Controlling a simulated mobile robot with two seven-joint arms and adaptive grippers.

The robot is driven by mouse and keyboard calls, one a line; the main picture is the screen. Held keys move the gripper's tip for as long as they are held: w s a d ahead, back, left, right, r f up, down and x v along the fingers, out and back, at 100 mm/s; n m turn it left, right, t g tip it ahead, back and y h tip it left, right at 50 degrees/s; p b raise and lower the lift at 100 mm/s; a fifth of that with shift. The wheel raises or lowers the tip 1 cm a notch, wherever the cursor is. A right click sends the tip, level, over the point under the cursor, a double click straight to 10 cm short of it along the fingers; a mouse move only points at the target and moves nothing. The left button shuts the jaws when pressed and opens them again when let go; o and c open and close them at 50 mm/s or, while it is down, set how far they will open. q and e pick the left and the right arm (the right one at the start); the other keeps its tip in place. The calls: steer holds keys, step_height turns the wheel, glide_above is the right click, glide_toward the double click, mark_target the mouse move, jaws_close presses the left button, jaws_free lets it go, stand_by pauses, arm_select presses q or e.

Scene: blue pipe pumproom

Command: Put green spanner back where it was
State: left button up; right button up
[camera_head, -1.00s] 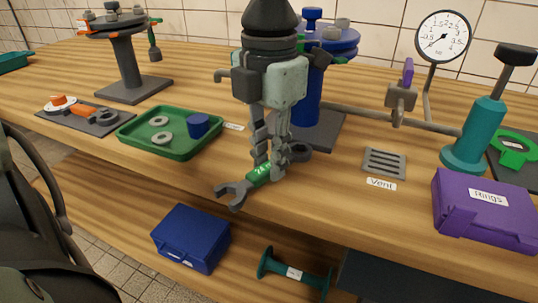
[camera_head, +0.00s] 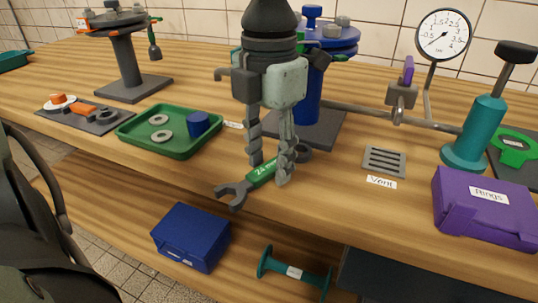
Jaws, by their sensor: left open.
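The green spanner (camera_head: 262,174), with a grey open-ended jaw and a "24" marking, lies at the front edge of the wooden bench, its jaw end pointing to the lower left. My left gripper (camera_head: 270,175) comes down from above with its fingers spread, one on each side of the spanner's green handle. The fingers are open around the handle. The far end of the spanner is partly hidden by a finger. My right gripper does not show.
A green tray (camera_head: 140,137) with washers and a blue cup stands to the left. A blue-topped pedestal (camera_head: 308,100) stands behind the gripper. A vent (camera_head: 384,161) and a purple Rings case (camera_head: 484,208) lie to the right. A blue case (camera_head: 190,237) is on the lower shelf.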

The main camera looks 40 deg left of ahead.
mark_target(269, 165)
arm_select(q)
steer(key=shift+r, duration=0.2)
step_height(269, 165, up, 12)
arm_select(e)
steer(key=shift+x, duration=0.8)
arm_select(q)
steer(key=shift+f, duration=0.1)
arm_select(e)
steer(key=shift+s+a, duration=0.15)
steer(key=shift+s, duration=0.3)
